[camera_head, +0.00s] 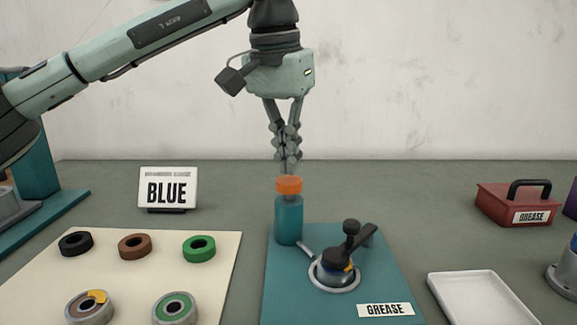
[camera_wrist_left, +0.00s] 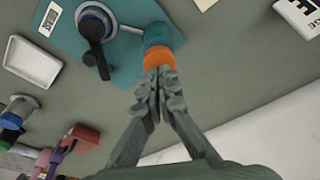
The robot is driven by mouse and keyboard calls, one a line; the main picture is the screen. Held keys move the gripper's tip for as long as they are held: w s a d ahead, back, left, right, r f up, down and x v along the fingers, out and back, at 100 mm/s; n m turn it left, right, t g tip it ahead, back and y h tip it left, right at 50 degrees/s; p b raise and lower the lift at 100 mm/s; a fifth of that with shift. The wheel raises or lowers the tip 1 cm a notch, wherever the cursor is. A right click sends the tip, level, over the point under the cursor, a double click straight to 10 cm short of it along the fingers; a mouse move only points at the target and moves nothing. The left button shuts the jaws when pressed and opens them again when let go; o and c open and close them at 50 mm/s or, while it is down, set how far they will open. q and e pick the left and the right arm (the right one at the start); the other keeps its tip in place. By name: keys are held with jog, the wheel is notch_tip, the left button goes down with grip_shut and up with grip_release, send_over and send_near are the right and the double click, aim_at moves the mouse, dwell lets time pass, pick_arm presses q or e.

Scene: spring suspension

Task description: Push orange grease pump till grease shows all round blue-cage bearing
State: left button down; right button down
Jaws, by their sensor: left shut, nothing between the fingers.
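The orange grease pump head (camera_head: 289,185) tops a teal bottle (camera_head: 289,220) on the teal grease mat (camera_head: 290,300). My left gripper (camera_head: 289,168) is shut and empty, pointing down just above the orange head; I cannot tell whether it touches. In the left wrist view, the shut fingertips (camera_wrist_left: 158,75) overlap the orange head (camera_wrist_left: 159,57). My right gripper is not in view.
A sign reading BLUE (camera_head: 168,188) stands at back left. A cream mat (camera_head: 120,270) holds black, brown and green rings and two bearings. A white tray (camera_head: 483,300) lies at right, with a red GREASE box (camera_head: 513,205) behind it.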

aim_at(288, 180)
pick_arm(q)
notch_tip(288, 180, up, 6)
jog(key=shift+p, duration=0.4)
